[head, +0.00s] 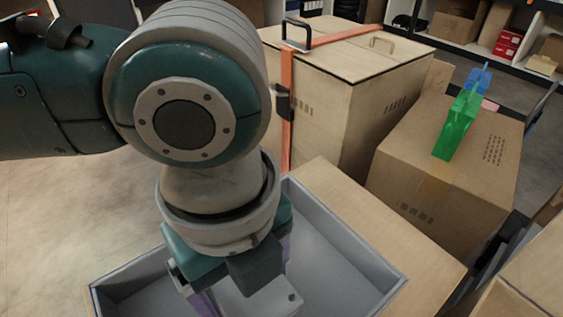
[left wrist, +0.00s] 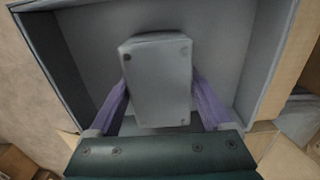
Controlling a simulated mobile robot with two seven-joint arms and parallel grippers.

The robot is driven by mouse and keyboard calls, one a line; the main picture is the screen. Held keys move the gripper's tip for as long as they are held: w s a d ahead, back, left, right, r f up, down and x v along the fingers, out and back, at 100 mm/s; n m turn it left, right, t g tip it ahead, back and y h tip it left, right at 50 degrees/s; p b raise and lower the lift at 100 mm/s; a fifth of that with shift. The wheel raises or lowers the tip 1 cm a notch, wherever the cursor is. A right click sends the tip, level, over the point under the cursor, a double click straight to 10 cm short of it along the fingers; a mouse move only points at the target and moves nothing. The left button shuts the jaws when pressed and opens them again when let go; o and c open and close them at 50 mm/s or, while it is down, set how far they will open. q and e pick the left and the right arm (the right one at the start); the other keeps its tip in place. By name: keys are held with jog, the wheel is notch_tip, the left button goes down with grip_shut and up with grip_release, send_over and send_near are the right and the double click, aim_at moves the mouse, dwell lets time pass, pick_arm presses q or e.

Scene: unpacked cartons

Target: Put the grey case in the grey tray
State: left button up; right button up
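The grey tray (head: 345,247) is an open, shallow box below my left arm, and its walls also show in the left wrist view (left wrist: 262,62). The grey case (head: 262,297) is a small rectangular block with dark round spots at its corners. In the left wrist view the case (left wrist: 160,88) lies between the two purple fingers of my left gripper (left wrist: 160,82), which appear to touch its sides. My left gripper (head: 243,287) points down inside the tray's outline. I cannot tell whether the case touches the tray floor. My right gripper is not in view.
The tray sits beside a cardboard surface (head: 415,262). A large wooden crate (head: 335,100) with an orange strap stands behind it. A carton (head: 440,185) at the right carries a green object (head: 457,125) and a blue object (head: 480,78). Bare floor (head: 70,220) lies at left.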

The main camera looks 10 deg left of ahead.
pick_arm(q)
jog(key=shift+o, duration=1)
